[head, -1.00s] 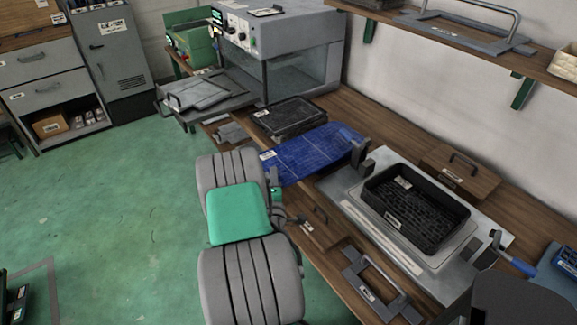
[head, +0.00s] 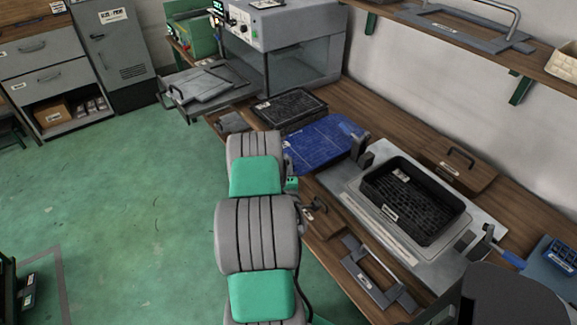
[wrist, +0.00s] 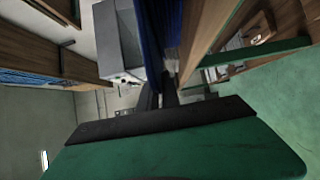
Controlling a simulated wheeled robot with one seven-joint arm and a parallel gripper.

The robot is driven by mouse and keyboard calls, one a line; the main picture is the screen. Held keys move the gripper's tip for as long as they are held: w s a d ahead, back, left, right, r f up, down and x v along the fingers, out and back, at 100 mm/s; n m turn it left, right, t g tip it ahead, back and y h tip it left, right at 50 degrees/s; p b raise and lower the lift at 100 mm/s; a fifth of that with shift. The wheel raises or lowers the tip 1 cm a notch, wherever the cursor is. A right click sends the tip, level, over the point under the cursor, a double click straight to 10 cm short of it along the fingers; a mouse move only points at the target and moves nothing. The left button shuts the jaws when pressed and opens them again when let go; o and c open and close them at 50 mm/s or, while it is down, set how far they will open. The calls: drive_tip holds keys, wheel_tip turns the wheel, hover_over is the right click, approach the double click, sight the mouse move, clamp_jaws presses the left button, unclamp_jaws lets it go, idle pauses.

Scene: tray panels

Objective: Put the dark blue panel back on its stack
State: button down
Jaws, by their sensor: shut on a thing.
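The dark blue panel (head: 322,145) shows in the head view as a thin gridded sheet over the bench, between the black tray and the grey fixture. Its left end is partly behind my arm. In the wrist view the panel (wrist: 160,40) appears nearly edge-on, with my gripper (wrist: 165,95) shut on it.
A black mesh tray (head: 290,107) lies behind the panel. A black deep tray (head: 412,198) sits on the grey fixture (head: 340,187), with upright clamps beside it. A wooden box (head: 455,163) and a grey handled frame (head: 372,272) are near.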

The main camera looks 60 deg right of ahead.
drive_tip(key=c, duration=1.6)
unclamp_jaws()
drive_tip(key=shift+f, duration=0.15)
drive_tip(key=shift+o, duration=0.2)
